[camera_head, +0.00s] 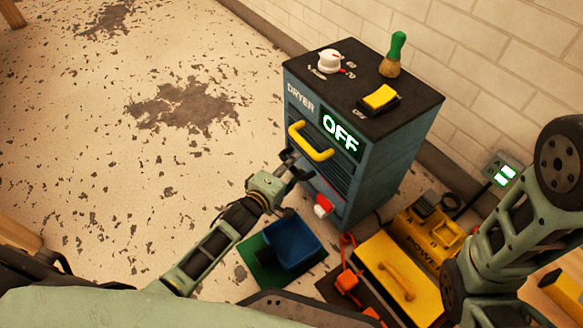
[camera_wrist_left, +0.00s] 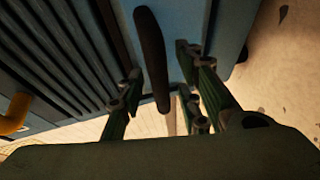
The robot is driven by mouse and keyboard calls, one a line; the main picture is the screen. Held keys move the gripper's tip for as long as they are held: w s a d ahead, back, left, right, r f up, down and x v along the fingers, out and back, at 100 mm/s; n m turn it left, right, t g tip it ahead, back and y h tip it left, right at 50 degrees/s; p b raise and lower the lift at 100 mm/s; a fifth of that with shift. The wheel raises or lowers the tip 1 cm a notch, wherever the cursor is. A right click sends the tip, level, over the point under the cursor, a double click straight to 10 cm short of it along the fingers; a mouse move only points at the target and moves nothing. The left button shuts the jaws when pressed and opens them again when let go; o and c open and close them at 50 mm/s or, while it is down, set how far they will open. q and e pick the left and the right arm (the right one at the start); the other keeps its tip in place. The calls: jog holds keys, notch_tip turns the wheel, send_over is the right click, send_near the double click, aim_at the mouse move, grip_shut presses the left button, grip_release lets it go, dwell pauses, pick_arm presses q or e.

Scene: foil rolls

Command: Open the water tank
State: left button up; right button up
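The blue dryer cabinet (camera_head: 375,180) stands upright, with a yellow handle (camera_head: 311,142) on its front and a lit display (camera_head: 341,134) reading OFF. My left gripper (camera_head: 295,165) is at the cabinet's front, below the yellow handle. In the left wrist view, a dark upright handle (camera_wrist_left: 151,55) on a blue panel (camera_wrist_left: 185,20) lies between the fingers of my left gripper (camera_wrist_left: 160,95). The fingers are apart on either side of it; contact is not clear. This panel looks closed. No label marks the water tank. My right gripper is not in view.
A blue bin (camera_head: 292,243) on a green mat, a yellow box (camera_head: 385,270) and a yellow machine (camera_head: 430,230) crowd the floor near the cabinet. A red and white part (camera_head: 322,206) sticks out low on its front. The floor to the left is clear.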

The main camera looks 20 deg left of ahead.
pick_arm(q)
grip_shut()
jog(key=shift+s, duration=0.1)
dwell(0.5)
